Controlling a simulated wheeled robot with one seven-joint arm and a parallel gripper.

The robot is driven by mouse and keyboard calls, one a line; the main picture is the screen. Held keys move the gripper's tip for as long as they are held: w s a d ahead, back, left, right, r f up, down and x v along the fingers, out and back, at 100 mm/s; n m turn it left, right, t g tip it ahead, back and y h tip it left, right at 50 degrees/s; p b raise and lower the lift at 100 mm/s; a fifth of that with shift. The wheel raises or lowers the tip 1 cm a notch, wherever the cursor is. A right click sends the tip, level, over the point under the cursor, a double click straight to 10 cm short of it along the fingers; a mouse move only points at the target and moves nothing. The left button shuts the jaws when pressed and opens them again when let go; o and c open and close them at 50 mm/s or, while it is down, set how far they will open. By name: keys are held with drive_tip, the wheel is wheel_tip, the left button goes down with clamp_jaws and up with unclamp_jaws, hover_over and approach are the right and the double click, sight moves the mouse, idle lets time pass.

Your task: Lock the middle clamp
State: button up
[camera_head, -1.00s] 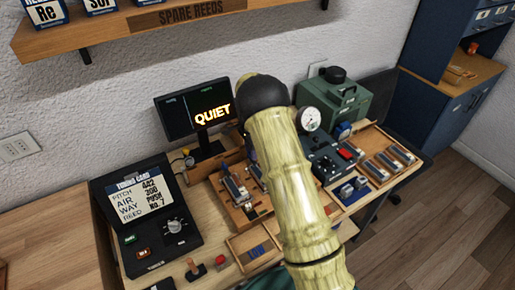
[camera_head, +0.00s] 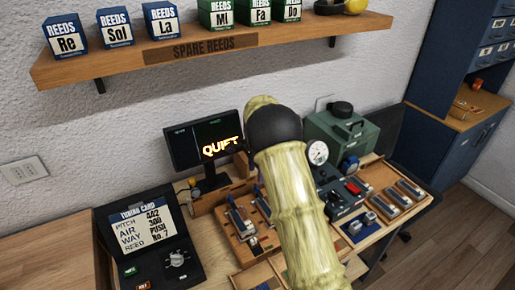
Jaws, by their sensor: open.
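A wooden holder (camera_head: 240,247) with metal-topped reed pieces (camera_head: 240,221) stands at the middle of the workbench, just left of my arm. My arm covers part of the holder's right side. I cannot make out which part there is the middle clamp, nor whether it is locked. My pale, bamboo-like arm with a black joint rises through the middle of the view. My gripper does not show.
A monitor (camera_head: 180,147) reading QUIET stands behind the holder. A black tuning card case (camera_head: 105,237) is at the left. A green machine (camera_head: 345,138) with a gauge (camera_head: 318,153) and a reed tray (camera_head: 377,203) are at the right. A shelf (camera_head: 120,69) of reed boxes hangs above.

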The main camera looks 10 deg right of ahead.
wheel_tip(320, 180, up, 11)
drive_tip(key=b, duration=0.1)
drive_tip(key=shift+w+r, duration=0.15)
drive_tip(key=s+d+f+n+t, duration=0.1)
drive_tip(key=s+n, duration=0.6)
drive_tip(key=s, duration=0.8)
drive_tip(key=s+d+f+n+t, duration=0.1)
drive_tip(key=s+f+n, duration=0.3)
drive_tip(key=s, duration=1.1)
drive_tip(key=n, duration=0.3)
drive_tip(key=shift+s+d+f+n+t, duration=0.25)
drive_tip(key=shift+n+t, duration=0.05)
